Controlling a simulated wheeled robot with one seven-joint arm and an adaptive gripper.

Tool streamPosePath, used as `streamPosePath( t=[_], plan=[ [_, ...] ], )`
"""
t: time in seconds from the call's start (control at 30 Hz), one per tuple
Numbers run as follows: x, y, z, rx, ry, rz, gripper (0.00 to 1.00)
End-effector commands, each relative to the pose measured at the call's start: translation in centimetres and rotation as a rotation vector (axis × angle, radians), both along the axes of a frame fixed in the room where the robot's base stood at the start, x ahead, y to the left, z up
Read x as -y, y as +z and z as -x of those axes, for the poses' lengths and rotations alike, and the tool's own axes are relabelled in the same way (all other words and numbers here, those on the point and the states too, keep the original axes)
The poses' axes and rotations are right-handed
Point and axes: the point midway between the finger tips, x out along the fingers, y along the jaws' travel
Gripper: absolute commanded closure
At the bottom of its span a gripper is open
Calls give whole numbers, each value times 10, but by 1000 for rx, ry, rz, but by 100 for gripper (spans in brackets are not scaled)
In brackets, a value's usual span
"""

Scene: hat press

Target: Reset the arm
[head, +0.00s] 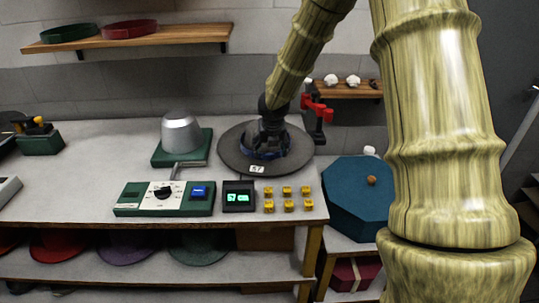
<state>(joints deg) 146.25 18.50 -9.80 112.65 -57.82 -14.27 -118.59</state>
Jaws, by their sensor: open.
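My arm (302,45) reaches from the right foreground down to the workbench. My gripper (268,143) is open, pointing down at the middle of a dark grey, wide-brimmed round piece (236,160), which looks like a hat. A blue band (258,154) shows around its middle, and a small white tag (257,169) is at its front. The gripper hides most of the centre. I cannot tell whether the fingers touch it.
A metal dome (181,133) on a green base stands left of the hat. A control box (165,198), a display (238,196) and several yellow blocks (287,198) line the front. A red-handled device (318,112) stands close right. A blue octagonal box (355,200) is further right. The bench's left middle is clear.

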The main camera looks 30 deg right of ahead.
Motion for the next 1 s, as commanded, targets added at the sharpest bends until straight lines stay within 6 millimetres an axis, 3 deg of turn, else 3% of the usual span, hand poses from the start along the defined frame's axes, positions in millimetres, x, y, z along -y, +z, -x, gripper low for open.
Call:
streamPosePath(
  t=[0.2,0.4,0.8,1.0],
  plan=[
    [-5,27,9,2,1,-1,29],
    [-7,41,15,1,-1,-1,29],
    [-8,50,17,0,0,0,29],
    [-8,82,17,0,0,0,29]
  ],
)
